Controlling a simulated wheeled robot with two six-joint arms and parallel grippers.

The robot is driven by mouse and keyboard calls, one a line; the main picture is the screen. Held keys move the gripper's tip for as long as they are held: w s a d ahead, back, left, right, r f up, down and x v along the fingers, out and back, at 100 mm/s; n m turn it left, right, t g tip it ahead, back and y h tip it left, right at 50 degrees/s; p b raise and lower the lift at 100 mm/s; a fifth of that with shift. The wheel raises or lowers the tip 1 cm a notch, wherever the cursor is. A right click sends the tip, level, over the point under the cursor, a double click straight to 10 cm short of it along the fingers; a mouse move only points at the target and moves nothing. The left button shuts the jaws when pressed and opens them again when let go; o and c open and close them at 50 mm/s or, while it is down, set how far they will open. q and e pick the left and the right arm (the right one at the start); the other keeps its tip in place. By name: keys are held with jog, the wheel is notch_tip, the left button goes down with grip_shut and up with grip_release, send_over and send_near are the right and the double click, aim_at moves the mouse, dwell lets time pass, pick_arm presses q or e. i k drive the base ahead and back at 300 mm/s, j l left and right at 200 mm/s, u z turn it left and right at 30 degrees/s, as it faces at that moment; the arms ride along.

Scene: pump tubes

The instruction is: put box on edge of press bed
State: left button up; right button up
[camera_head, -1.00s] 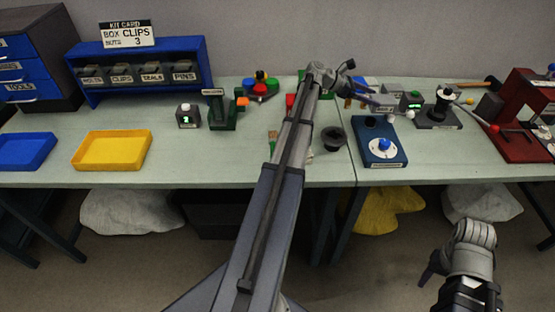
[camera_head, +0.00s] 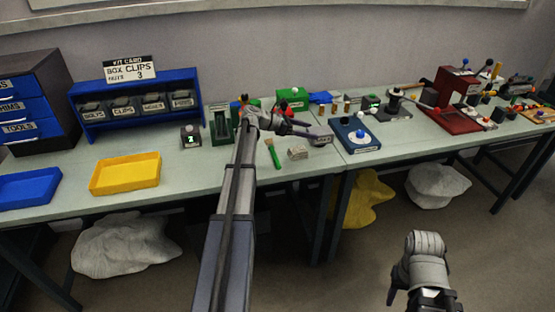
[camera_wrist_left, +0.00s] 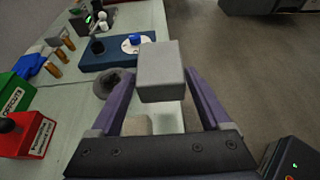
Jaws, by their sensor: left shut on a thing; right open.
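My left gripper (camera_head: 318,134) is over the bench, left of the blue plate. In the left wrist view its purple fingers (camera_wrist_left: 160,95) are shut on a light grey box (camera_wrist_left: 160,68), held at the fingertips. In the head view I cannot clearly tell the box from the fingers. The red press (camera_head: 458,92) stands on the right part of the bench, well to the right of the left gripper; its bed is small and partly cluttered in view. My right gripper (camera_head: 400,290) is open, low in front of the bench, away from everything.
The blue plate (camera_head: 345,124) with a white disc and blue knob lies between the left gripper and the press. A black-handled fixture (camera_head: 394,106) is left of the press. A beige block (camera_head: 298,153) and green brush (camera_head: 273,155) lie near the front edge. A yellow tray (camera_head: 125,174) is left.

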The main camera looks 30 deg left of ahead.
aim_at(464, 127)
jog(key=u, duration=1.2)
jog(key=l+u, duration=0.35)
jog(key=u, duration=0.2)
jog(key=i+l, duration=0.1)
jog(key=l, duration=1.6)
jog(key=i+l, duration=0.15)
jog(key=l, duration=1.6)
jog(key=i, duration=0.5)
